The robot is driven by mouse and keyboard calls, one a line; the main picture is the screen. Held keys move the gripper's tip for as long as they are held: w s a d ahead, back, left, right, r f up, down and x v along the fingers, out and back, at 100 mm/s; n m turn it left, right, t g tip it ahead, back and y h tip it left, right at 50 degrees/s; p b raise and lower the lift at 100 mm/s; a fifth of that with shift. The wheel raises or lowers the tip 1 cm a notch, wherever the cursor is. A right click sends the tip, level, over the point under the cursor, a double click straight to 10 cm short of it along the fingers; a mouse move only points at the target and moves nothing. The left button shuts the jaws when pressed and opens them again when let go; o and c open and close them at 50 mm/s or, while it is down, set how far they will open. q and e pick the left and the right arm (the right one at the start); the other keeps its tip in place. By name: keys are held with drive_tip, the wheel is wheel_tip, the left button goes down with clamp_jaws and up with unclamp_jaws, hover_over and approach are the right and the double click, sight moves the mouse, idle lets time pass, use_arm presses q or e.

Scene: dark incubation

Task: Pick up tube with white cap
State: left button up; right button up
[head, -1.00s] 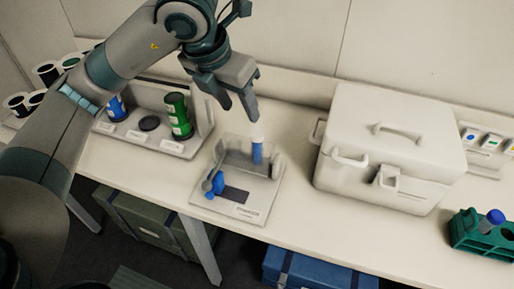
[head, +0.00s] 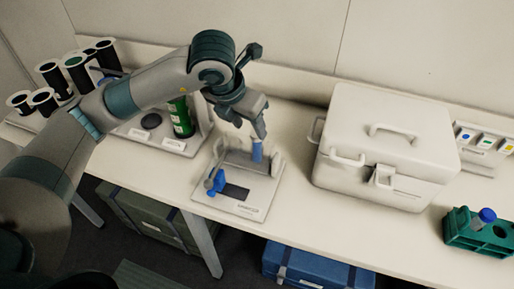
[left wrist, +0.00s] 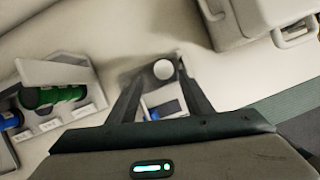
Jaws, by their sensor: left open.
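My left gripper (head: 249,131) is open just above the tube, fingers pointing down. In the left wrist view the cap lies between the two fingertips, with no clear contact. In the head view a finger partly covers the cap. My right gripper is out of view.
A white lidded box (head: 385,150) stands close right of the device. A green rack (head: 478,240) holding a blue-capped tube is at far right. A holder with a green cylinder (head: 181,118) is at left, partly behind my arm. Bare bench lies in front of the box.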

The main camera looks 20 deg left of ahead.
sight(255, 135)
use_arm(q)
drive_tip(key=shift+w+d+f+p, duration=0.15)
drive_tip(key=shift+d+f+p, duration=0.05)
drive_tip(key=shift+f+p, duration=0.3)
drive_tip(key=p+x, duration=0.1)
drive_tip(key=x, duration=0.2)
drive_tip(key=shift+d+p, duration=0.2)
drive_tip(key=shift+p, duration=0.2)
drive_tip(key=shift+w+f, duration=0.1)
drive_tip(key=shift+f, duration=0.4)
clamp_jaws()
